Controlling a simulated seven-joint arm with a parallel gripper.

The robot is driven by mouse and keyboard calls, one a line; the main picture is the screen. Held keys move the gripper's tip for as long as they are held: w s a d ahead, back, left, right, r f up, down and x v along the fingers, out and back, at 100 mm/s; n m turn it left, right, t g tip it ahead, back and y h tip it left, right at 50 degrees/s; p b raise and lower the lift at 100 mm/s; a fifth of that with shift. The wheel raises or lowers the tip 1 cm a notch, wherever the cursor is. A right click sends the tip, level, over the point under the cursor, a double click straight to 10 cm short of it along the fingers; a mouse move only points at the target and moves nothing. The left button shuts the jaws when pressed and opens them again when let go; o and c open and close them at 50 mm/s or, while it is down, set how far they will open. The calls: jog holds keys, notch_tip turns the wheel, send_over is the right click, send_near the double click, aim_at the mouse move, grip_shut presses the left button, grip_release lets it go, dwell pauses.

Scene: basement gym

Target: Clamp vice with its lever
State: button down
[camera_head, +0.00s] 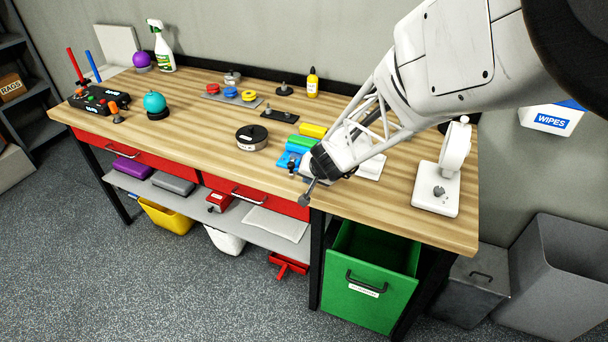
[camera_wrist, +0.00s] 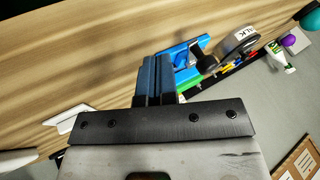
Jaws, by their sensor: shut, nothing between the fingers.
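The blue vice (camera_head: 287,159) sits near the front edge of the wooden workbench, partly hidden by my gripper in the head view. The fingers are together and empty. I cannot tell whether they touch the lever.
Green (camera_head: 302,141) and yellow (camera_head: 313,130) blocks stand behind the vice. A dark round tin (camera_head: 251,138) is to its left. A white stand (camera_head: 437,188) is at the bench's right. A green drawer (camera_head: 369,290) is open below. Bare wood lies left of the tin.

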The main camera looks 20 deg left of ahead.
jog(key=s+a+v, duration=0.1)
jog(key=v, duration=0.8)
jog(key=shift+s+r, duration=0.15)
jog(key=shift+r, duration=0.2)
jog(key=shift+d, duration=0.15)
jog(key=shift+d, duration=0.1)
jog(key=s+d+r+h, duration=0.1)
jog(key=s+d+r, duration=0.15)
jog(key=d, duration=0.45)
jog(key=s+d+r, duration=0.2)
jog(key=d+r, duration=0.2)
jog(key=d, duration=0.3)
jog(key=s+d+r+h, duration=0.1)
jog(key=s+d+r, duration=0.1)
jog(key=d+r, duration=0.35)
jog(key=s+d+m+h, duration=0.1)
jog(key=s+d+h, duration=0.1)
jog(key=s+d, duration=0.6)
jog(key=s+d+r+m+g+h, duration=0.1)
jog(key=s+d+h, duration=0.1)
jog(key=s+d, duration=0.7)
jog(key=d, duration=0.5)
jog(key=shift+r+m, duration=0.3)
jog(key=shift+m, duration=0.1)
